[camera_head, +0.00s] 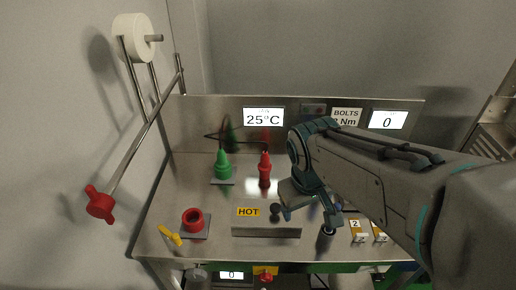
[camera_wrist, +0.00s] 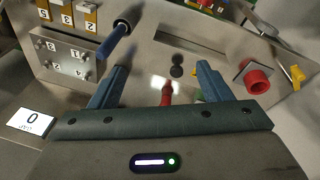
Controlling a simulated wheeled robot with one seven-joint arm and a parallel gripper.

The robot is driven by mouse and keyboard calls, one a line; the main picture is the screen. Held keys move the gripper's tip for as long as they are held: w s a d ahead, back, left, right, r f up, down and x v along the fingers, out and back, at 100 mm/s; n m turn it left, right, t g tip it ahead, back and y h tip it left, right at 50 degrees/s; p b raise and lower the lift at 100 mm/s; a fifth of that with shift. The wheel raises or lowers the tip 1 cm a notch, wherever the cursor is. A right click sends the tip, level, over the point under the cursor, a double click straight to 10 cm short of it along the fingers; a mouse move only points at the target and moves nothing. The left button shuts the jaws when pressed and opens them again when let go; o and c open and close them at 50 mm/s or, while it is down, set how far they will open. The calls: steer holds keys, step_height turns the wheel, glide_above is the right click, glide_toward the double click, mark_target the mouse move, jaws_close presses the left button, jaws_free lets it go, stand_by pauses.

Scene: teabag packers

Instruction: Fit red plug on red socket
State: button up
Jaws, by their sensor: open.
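The red plug (camera_head: 264,170) stands upright on the steel bench top, left of my arm in the head view. A dark cable runs behind it. In the wrist view the red plug (camera_wrist: 167,94) shows between my fingers, its lower part hidden by the gripper body. My gripper (camera_wrist: 161,76) is open, with a finger on each side of the plug and clear space between; I cannot tell how far apart in depth they are. The red socket (camera_head: 193,219) is a ring on a grey square plate at the front left. It also shows in the wrist view (camera_wrist: 257,82) at the right.
A green plug (camera_head: 222,164) stands in its base left of the red plug. A yellow valve handle (camera_head: 170,235) lies near the red socket. A block with a HOT label (camera_head: 265,231) is in front. Numbered yellow parts (camera_head: 356,229) are at right. Bench between plug and socket is clear.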

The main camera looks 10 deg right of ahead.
steer(key=w+d+f+n+h, duration=0.2)
steer(key=w+f+n+h, duration=0.25)
steer(key=w+n, duration=0.25)
steer(key=n+t+h+b, duration=0.35)
steer(key=n+t, duration=0.35)
steer(key=n, duration=1.1)
glide_toward(263, 168)
steer(key=shift+s+f+p, duration=0.25)
steer(key=shift+s+p, duration=0.15)
steer(key=shift+p, duration=0.05)
steer(key=shift+w+d+f+t, duration=0.15)
steer(key=shift+w+t, duration=0.15)
steer(key=shift+t, duration=0.1)
steer(key=p+x, duration=0.1)
steer(key=x, duration=0.7)
steer(key=p+x, duration=0.1)
steer(key=x, duration=0.4)
steer(key=shift+w, duration=0.15)
